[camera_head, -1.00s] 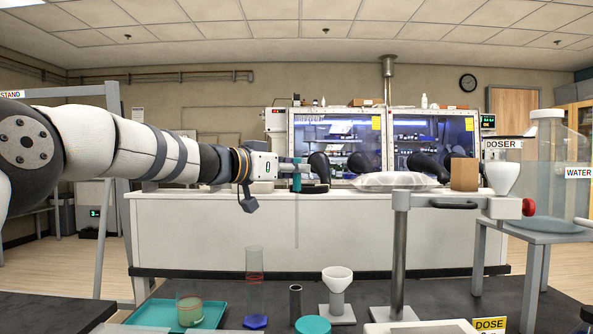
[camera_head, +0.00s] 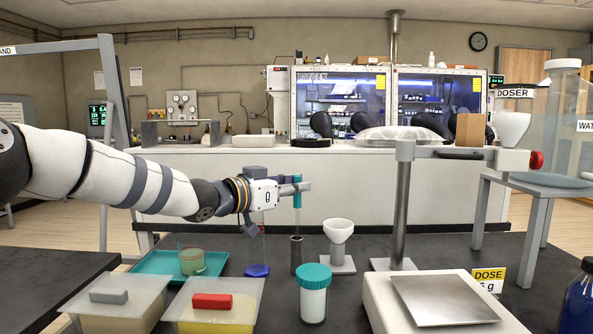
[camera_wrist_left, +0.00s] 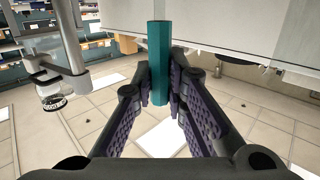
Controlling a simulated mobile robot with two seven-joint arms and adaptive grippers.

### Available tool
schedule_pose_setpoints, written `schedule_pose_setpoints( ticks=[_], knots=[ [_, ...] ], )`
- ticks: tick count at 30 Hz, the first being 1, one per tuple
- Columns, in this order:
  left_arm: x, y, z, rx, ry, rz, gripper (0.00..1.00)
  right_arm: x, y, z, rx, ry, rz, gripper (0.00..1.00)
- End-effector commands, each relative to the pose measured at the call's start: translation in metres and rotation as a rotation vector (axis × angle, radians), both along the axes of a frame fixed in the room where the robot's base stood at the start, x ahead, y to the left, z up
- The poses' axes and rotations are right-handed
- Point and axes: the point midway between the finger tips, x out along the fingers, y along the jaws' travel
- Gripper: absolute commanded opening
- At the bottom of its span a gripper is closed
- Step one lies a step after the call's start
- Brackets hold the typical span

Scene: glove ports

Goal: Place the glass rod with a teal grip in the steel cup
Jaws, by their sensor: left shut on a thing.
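The glass rod's teal grip (camera_head: 297,193) is held upright between the fingers of my left gripper (camera_head: 297,187). In the left wrist view the teal grip (camera_wrist_left: 158,62) stands between the two dark finger pads. The clear shaft hangs down below it and is very faint. The steel cup (camera_head: 296,256) is a narrow dark grey cylinder standing on the dark bench, directly below the grip in the picture. The shaft's lower end does not show; I cannot tell whether it is inside the cup or behind it. My right gripper is not in view.
A glass cylinder with a blue base (camera_head: 257,270) stands close left of the cup. A white funnel on a stand (camera_head: 339,240) is on the right. A teal-lidded jar (camera_head: 313,300) stands in front. A teal tray (camera_head: 150,262) and a balance (camera_head: 440,300) flank them.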

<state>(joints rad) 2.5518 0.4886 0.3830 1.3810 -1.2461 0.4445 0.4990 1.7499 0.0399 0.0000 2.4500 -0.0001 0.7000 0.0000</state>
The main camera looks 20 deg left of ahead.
Motion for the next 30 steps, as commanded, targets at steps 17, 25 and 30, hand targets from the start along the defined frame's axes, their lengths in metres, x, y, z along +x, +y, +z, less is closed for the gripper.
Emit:
schedule_pose_setpoints(
  ticks=[17,25,30],
  knots=[
    [-0.0001,0.0005,-0.0104,-0.001,-0.002,0.001,0.36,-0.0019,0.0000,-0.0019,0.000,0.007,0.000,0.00],
    [-0.0001,0.0005,-0.0104,0.000,-0.002,0.001,0.36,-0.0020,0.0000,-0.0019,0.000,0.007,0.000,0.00],
    [-0.0001,0.0004,-0.0104,0.000,-0.002,0.001,0.36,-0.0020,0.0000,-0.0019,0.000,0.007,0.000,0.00]
  ],
)
